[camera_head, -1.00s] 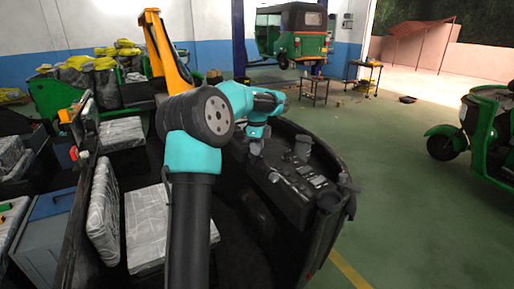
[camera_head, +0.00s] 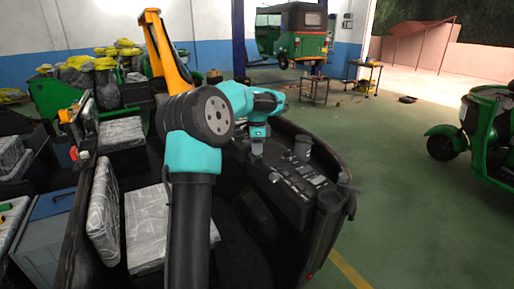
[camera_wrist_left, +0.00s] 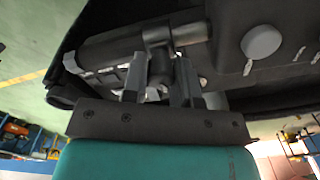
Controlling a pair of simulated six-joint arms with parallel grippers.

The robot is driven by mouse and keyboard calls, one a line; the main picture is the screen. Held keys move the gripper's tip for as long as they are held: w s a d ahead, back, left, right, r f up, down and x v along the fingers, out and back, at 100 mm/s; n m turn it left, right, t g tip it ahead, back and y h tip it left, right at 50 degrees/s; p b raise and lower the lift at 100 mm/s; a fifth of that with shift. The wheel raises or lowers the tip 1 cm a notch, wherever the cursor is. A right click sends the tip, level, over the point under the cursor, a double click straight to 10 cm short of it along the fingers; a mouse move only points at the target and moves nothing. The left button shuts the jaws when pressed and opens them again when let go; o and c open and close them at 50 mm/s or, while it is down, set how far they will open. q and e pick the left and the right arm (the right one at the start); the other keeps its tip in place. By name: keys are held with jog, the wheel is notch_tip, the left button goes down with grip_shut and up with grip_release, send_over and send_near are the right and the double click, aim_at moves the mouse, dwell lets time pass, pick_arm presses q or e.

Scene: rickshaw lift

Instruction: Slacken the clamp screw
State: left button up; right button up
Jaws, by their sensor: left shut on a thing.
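My left gripper (camera_head: 257,154) reaches down over the dark dashboard at the front of the open rickshaw cab. In the left wrist view its two grey fingers (camera_wrist_left: 160,84) stand on either side of a grey fitting (camera_wrist_left: 158,62) and are shut on it. The fitting joins a grey cylindrical bar (camera_wrist_left: 188,34), in a T shape. I take the fitting to be the clamp screw, but its head and thread are not clear, and the fingers hide part of it. My right gripper is in neither view.
The dashboard (camera_head: 292,190) has a raised round post (camera_head: 302,147) just right of my gripper. Grey-covered seats (camera_head: 148,225) lie to the left. A green rickshaw (camera_head: 482,125) stands at right. Green floor between is open.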

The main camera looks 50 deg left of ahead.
pick_arm(q)
jog(key=n, duration=0.4)
jog(key=shift+n, duration=0.4)
jog(key=n, duration=0.3)
jog(key=shift+n, duration=0.3)
jog(key=n, duration=0.3)
jog(key=shift+n, duration=2.3)
jog(key=o, duration=0.9)
notch_tip(320, 180, up, 18)
jog(key=shift+f, duration=0.25)
